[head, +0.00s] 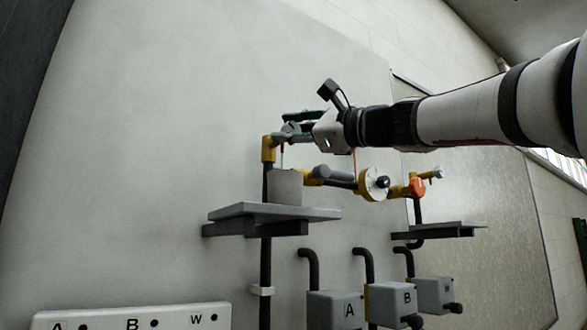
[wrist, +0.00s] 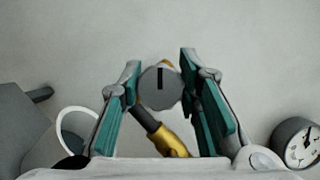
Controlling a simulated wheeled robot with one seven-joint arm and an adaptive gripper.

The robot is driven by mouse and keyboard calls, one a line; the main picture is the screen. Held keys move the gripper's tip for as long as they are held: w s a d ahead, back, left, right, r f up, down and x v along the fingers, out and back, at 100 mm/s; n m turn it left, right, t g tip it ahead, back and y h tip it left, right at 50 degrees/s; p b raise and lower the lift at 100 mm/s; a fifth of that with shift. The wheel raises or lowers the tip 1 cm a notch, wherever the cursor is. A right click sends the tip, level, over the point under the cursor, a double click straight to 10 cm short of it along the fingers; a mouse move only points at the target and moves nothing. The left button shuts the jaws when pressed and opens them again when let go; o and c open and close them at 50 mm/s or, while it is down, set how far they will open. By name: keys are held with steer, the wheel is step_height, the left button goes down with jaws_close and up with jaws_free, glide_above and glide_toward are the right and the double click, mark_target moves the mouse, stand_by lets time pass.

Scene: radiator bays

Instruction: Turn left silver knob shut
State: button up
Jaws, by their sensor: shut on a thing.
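The left silver knob (wrist: 160,90) shows in the wrist view as a round grey face with a dark mark pointing straight up from its middle. A brass fitting (wrist: 172,143) and a dark pipe lie below it. My gripper (wrist: 160,77) has its two green-padded fingers on either side of the knob, shut on it. In the head view my gripper (head: 291,124) reaches in from the right, at the top of the left pipe by a yellow elbow (head: 268,148). The fingers mostly hide the knob there.
A grey container (head: 286,187) stands on a shelf (head: 240,211) below my gripper. A round gauge (head: 369,184) sits to the right, then an orange fitting (head: 416,187) with another pale knob (head: 438,173). Lettered grey boxes (head: 334,308) and a labelled strip (head: 180,317) are lower down.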

steer(key=n+g, duration=0.1)
steer(key=n, duration=0.3)
steer(key=shift+g, duration=0.3)
steer(key=shift+f+n+g+h+p, duration=0.1)
steer(key=shift+n+g+h+p, duration=0.35)
steer(key=shift+n, duration=0.6)
steer(key=shift+f+n+g+h+p, duration=0.1)
steer(key=shift+n+g+h+p, duration=0.15)
steer(key=shift+n+p, duration=0.55)
steer(key=shift+n, duration=0.55)
steer(key=o, duration=1.1)
steer(key=shift+a, duration=0.1)
steer(key=v, duration=1.2)
